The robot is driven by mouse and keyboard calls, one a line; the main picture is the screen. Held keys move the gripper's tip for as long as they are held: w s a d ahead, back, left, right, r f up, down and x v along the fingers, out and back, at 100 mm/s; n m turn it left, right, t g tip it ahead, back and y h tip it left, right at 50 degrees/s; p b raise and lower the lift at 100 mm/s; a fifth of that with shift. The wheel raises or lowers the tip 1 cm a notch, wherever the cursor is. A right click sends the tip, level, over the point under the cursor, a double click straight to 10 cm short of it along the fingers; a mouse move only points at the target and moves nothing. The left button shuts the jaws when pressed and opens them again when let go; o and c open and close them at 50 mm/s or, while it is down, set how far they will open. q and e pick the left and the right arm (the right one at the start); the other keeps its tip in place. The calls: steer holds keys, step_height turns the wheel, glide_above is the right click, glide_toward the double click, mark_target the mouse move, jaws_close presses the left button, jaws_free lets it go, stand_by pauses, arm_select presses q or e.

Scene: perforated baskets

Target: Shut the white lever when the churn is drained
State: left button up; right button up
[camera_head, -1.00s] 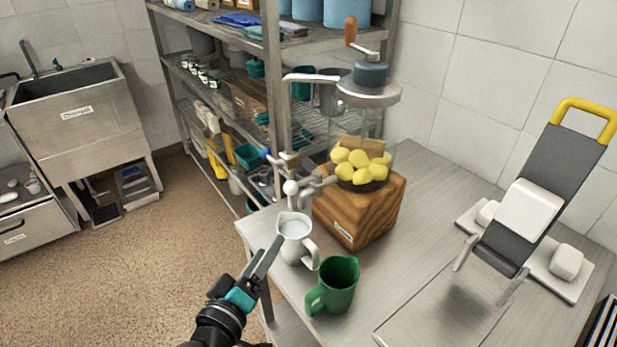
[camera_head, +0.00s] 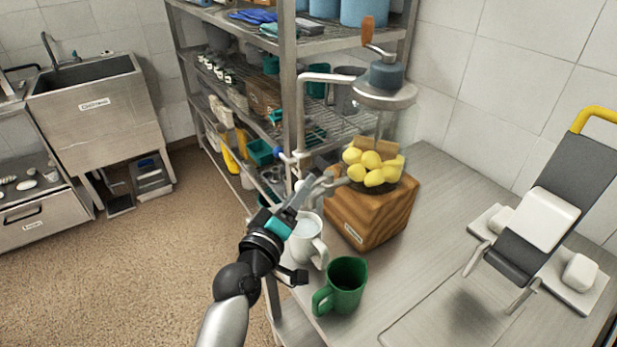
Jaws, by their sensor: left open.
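The churn is a clear jar (camera_head: 384,140) on a wooden block (camera_head: 372,215), with a grey lid and crank on top. Yellow lumps (camera_head: 372,168) lie in its bottom; I see no white liquid around them. The white lever's round knob (camera_head: 299,186) shows at the churn's tap, partly hidden by my gripper. My left gripper (camera_head: 318,183) is open, its fingers beside the knob and in front of the tap; I cannot tell if they touch. A white jug (camera_head: 317,251) holding white liquid stands below. My right gripper is not in view.
A green jug (camera_head: 345,289) stands close to the white jug, near the bench's front edge. A tilted grey stand with a yellow handle (camera_head: 597,126) and white blocks is at right. Steel shelves (camera_head: 289,80) stand behind. Bare bench (camera_head: 425,255) lies between block and stand.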

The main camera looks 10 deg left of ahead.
arm_select(q)
steer(key=w, duration=0.2)
steer(key=w+d, duration=0.1)
steer(key=w, duration=0.2)
steer(key=shift+w, duration=0.1)
jaws_close()
stand_by(0.5)
stand_by(0.9)
